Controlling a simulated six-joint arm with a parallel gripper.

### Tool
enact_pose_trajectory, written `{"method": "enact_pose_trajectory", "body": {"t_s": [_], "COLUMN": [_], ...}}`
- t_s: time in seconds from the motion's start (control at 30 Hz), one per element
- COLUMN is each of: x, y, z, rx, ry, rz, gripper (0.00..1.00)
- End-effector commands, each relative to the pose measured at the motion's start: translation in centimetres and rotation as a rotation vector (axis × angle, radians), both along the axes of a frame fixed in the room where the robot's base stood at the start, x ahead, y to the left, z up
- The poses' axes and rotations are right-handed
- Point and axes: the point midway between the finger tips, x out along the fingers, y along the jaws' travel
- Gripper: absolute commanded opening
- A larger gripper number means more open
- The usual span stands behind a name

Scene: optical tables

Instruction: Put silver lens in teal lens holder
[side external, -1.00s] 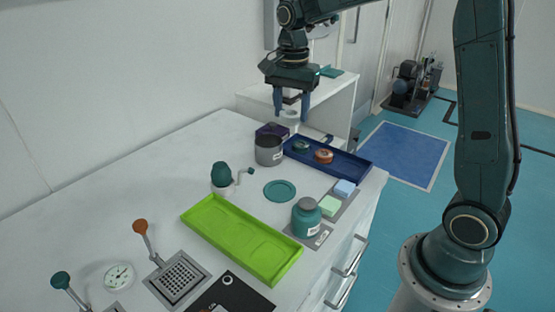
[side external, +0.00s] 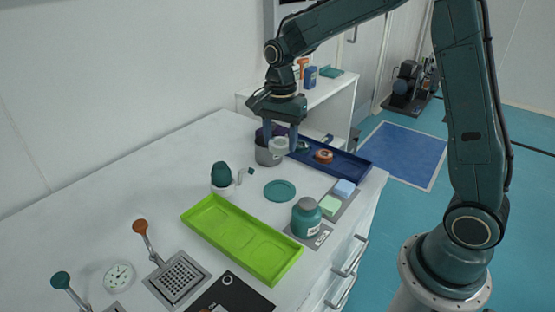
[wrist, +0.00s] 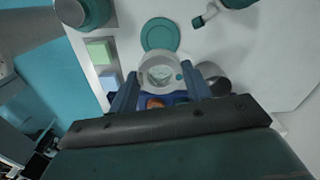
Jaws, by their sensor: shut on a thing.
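My gripper (side external: 280,150) is shut on the silver lens (side external: 278,144), a pale ring with clear glass in its middle. In the wrist view the lens (wrist: 160,71) sits between the two blue fingers (wrist: 159,88). The side view shows it held up in front of the grey cup and the blue tray. A flat, round teal piece with a rim, which looks like the teal lens holder (side external: 280,191), lies on the white table. It is empty and apart from the gripper. In the wrist view the holder (wrist: 160,33) appears just beyond the lens.
A grey cup (side external: 267,157) and blue tray (side external: 345,165) are near the gripper. A teal egg-shaped piece (side external: 221,174) stands left of the holder, a teal bottle (side external: 306,218) to its right, and a lime tray (side external: 240,240) in front. White table (side external: 130,190) is clear at left.

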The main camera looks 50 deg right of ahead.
Motion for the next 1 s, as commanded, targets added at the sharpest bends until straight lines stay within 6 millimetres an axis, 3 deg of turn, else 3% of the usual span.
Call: {"method": "enact_pose_trajectory", "body": {"t_s": [0.4, 0.87, 1.0], "x": [-0.1, 0.0, -0.1], "y": [0.0, 0.0, 0.0], "z": [-7.5, -9.4, -10.8], "rx": [0.000, 0.000, 0.000], "ry": [0.004, 0.001, 0.003], "rz": [0.000, 0.000, 0.000], "gripper": [0.25, 0.25, 0.25]}}
